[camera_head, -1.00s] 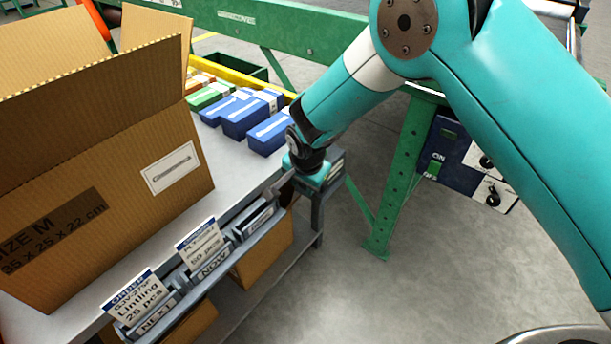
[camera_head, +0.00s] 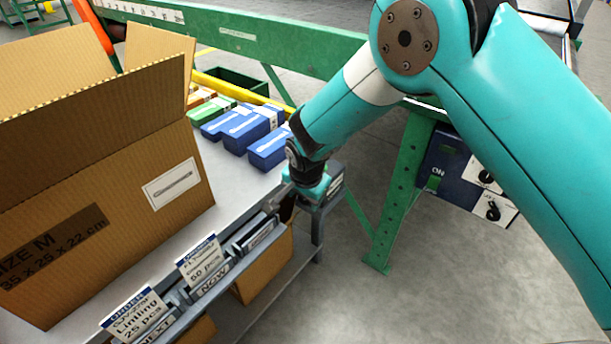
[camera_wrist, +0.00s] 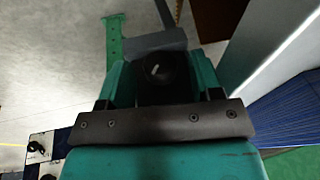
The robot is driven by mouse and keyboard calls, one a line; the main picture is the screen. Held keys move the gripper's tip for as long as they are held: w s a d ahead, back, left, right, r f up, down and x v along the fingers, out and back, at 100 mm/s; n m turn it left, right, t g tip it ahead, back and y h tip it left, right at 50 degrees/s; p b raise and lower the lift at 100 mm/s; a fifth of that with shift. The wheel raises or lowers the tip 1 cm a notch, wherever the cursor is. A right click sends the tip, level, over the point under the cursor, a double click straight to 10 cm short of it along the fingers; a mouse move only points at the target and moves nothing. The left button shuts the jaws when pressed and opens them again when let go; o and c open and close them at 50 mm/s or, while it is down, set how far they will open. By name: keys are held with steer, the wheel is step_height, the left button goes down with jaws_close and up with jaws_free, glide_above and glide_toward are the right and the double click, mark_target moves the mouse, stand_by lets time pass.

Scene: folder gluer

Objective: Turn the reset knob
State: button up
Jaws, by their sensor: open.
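My gripper (camera_head: 308,184) is at the near right corner of the grey table, pointing down. In the wrist view my gripper (camera_wrist: 160,68) is open, with its two teal fingers apart. Between them is a dark round knob (camera_wrist: 153,71) with a white pointer mark, in front of a grey block (camera_wrist: 150,45). I cannot read a label on it or tell whether the fingers touch it. In the head view my gripper hides this spot. A dark blue panel (camera_head: 446,160) farther right carries an upper black knob (camera_head: 485,176) and a lower black knob (camera_head: 492,211) on white plates.
A large open cardboard box (camera_head: 110,200) stands on the table (camera_head: 222,160). Blue cartons (camera_head: 250,130) lie behind it. Card holders (camera_head: 212,280) line the table's front edge. A green machine leg (camera_head: 400,190) stands between table and panel. The floor in front is clear.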

steer(key=p+v, duration=0.3)
steer(key=v, duration=1.3)
steer(key=shift+r, duration=0.3)
steer(key=shift+s, duration=0.15)
